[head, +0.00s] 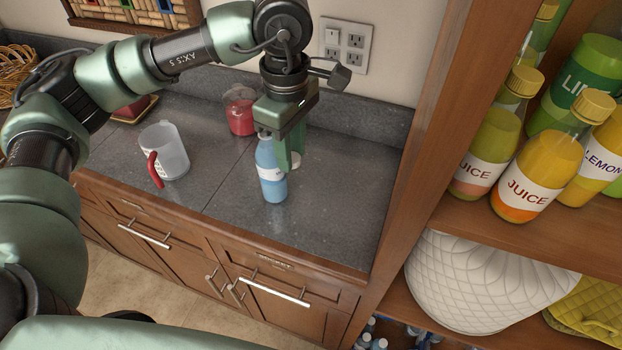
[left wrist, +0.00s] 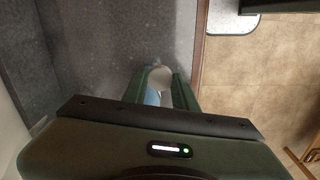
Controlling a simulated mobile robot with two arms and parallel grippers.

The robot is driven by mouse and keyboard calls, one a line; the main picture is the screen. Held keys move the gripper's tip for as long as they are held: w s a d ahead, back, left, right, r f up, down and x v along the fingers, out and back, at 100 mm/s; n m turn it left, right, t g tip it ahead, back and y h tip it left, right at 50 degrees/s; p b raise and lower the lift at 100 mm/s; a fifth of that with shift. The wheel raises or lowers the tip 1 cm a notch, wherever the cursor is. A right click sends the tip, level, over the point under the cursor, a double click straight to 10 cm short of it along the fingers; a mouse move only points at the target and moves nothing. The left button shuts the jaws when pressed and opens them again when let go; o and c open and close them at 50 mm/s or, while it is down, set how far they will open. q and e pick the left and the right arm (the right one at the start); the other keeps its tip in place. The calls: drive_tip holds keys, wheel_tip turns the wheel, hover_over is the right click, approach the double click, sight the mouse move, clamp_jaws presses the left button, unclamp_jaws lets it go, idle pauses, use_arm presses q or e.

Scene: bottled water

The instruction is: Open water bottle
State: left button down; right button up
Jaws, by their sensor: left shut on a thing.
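A blue water bottle (head: 272,180) with a white label stands upright on the grey countertop. My left gripper (head: 289,159) points down right beside its upper part. A small white round piece, which looks like the bottle's cap, shows at the fingertips. In the left wrist view my left gripper (left wrist: 163,88) is shut on this white cap (left wrist: 160,78), with a bit of the blue bottle (left wrist: 152,97) showing below and left of it. The gripper partly hides the bottle's neck, so I cannot tell for sure whether the cap is apart from it. My right gripper is not in view.
A clear jug (head: 171,152) with a red handle stands left on the counter (head: 225,185). A red-filled glass container (head: 239,112) is behind the bottle. A wooden shelf (head: 447,215) with juice bottles (head: 537,170) bounds the right. The counter right of the bottle is clear.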

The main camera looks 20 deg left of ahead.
use_arm(q)
drive_tip(key=n, duration=0.3)
drive_tip(key=shift+w+d+r, duration=0.1)
drive_tip(key=shift+w+r, duration=0.15)
drive_tip(key=n, duration=0.3)
drive_tip(key=shift+w+d+r, duration=0.15)
drive_tip(key=shift+w+r, duration=0.05)
drive_tip(key=shift+w, duration=0.1)
drive_tip(key=w+n, duration=0.2)
drive_tip(key=n, duration=0.4)
drive_tip(key=n+p, duration=0.6)
drive_tip(key=n, duration=1.8)
hover_over(316, 195)
wheel_tip(316, 195, down, 12)
drive_tip(key=shift+r, duration=0.2)
wheel_tip(316, 195, down, 5)
drive_tip(key=shift+d+p, duration=0.1)
drive_tip(key=shift+p, duration=0.65)
drive_tip(key=shift+f, duration=0.25)
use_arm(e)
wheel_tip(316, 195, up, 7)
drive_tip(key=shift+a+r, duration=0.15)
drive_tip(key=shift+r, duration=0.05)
